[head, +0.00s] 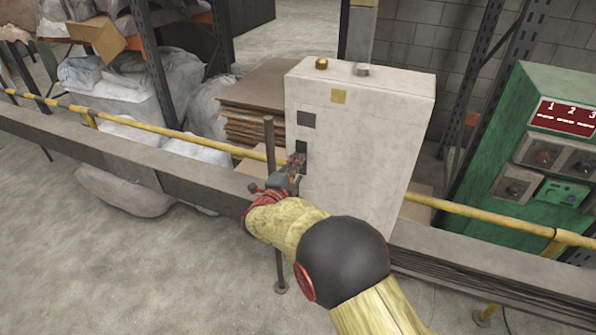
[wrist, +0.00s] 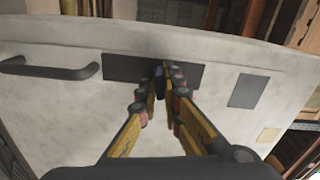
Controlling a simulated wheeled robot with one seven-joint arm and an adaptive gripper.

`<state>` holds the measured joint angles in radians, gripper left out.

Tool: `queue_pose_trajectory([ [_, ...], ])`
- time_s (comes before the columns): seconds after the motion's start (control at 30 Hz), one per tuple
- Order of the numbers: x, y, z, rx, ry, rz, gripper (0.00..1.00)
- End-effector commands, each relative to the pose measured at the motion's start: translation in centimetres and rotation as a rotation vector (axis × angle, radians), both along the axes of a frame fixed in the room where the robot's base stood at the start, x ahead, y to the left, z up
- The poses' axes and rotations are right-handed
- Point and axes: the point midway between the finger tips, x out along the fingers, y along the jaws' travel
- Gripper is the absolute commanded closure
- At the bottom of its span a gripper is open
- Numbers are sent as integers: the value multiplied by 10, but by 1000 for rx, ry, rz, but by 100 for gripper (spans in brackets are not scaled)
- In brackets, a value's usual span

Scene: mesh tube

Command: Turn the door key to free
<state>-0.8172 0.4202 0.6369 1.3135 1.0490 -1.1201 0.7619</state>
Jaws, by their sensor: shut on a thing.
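My gripper (head: 297,160) reaches this plate from the front. In the wrist view, its yellow and black fingers (wrist: 160,88) meet at the plate, shut on a small dark piece, the door key (wrist: 159,72). The fingers hide most of the key, and I cannot tell its angle.
A dark handle (wrist: 50,70) lies left of the plate in the wrist view. A yellow rail (head: 480,212) runs past the cabinet. A green machine (head: 550,160) stands at the right, stacked brown boards (head: 255,100) at the left. A thin post (head: 270,145) stands in front.

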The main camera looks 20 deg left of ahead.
Motion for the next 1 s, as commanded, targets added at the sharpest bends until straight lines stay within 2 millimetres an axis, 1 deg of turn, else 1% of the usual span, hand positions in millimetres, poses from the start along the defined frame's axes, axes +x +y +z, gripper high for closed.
queue_pose_trajectory([
  [0.03,0,0,-5,28,-1,0,100],
  [0.2,0,-1,-4,108,-8,-1,100],
  [0.4,0,0,-4,159,-10,0,100],
  [0.9,0,-1,-3,175,-11,0,100],
  [0.93,0,-1,-3,175,-11,0,92],
  [1.0,0,-1,-3,175,-11,0,88],
])
